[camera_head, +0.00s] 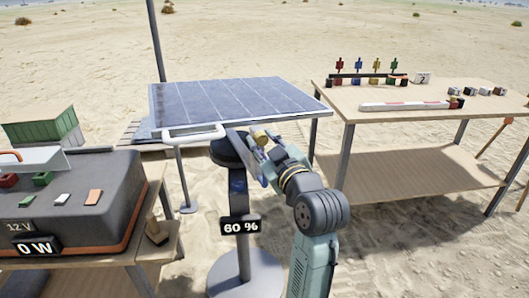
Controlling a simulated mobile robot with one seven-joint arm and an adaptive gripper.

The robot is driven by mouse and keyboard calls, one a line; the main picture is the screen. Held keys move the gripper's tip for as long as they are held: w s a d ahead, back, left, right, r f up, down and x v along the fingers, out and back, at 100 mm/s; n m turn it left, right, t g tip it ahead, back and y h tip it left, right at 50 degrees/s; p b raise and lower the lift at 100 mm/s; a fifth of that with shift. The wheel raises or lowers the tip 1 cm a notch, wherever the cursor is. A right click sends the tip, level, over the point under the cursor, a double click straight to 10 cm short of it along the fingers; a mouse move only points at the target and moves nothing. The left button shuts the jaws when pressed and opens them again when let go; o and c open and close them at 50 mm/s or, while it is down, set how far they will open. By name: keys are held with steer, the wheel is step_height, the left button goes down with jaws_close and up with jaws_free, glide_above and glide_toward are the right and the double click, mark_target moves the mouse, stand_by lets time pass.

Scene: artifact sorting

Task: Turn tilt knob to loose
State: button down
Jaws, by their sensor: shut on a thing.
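The solar panel (235,103) is blue-grey with pale grid lines and stands tilted at the middle of the view. Its stand (238,205) is a dark post on a round base, with a black sign (240,226) that reads 60 %. A yellowish knob (259,133) shows at the top of the stand, near the panel's lower edge. My gripper (260,143) reaches it from the lower right and is shut on it. The fingers partly hide the knob, and its marking cannot be read.
A power box (75,205) marked 12 V and 0 W sits on a left table, with a green crate (42,129) behind. A handle bar (193,131) stands by the panel's front edge. The right wooden table (400,98) holds coloured figures, a striped bar and small blocks.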

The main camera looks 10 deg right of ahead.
steer(key=shift+n+b, duration=1.1)
steer(key=shift+n, duration=0.4)
steer(key=c, duration=1.2)
jaws_free()
steer(key=shift+c, duration=0.2)
steer(key=v, duration=0.7)
steer(key=shift+s, duration=0.25)
